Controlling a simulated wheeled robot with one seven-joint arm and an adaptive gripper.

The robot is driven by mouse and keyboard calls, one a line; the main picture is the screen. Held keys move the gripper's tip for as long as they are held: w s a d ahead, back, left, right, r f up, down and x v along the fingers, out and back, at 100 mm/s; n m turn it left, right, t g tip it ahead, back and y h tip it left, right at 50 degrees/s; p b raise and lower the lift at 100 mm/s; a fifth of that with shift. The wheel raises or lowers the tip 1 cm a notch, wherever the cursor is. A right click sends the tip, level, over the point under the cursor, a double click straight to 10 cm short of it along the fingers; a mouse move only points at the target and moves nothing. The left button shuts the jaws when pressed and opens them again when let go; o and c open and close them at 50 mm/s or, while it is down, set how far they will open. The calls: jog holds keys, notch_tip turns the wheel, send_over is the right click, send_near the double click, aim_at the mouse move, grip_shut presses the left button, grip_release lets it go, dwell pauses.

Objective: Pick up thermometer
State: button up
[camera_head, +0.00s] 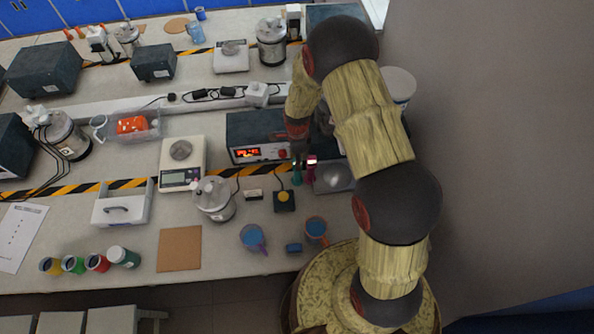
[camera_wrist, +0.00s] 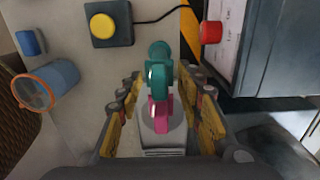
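My gripper (camera_wrist: 160,90) is open in the wrist view, its yellow-padded fingers on either side of a teal piece (camera_wrist: 158,70) and a pink piece (camera_wrist: 161,114). Both fingers look apart from these pieces. I cannot tell for sure whether either piece is the thermometer or whether the two are joined. No other thing is clearly a thermometer.
A box with a red display (camera_head: 262,154) stands close to the gripper. A yellow-button box (camera_head: 284,200) also shows in the wrist view (camera_wrist: 102,27). A metal pan (camera_head: 333,177) is at right. Blue-filled cups (camera_head: 316,228) and a scale (camera_head: 181,179) are nearby. The brown mat (camera_head: 179,249) is bare.

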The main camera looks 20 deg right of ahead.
jog(key=shift+c, duration=1.4)
grip_shut()
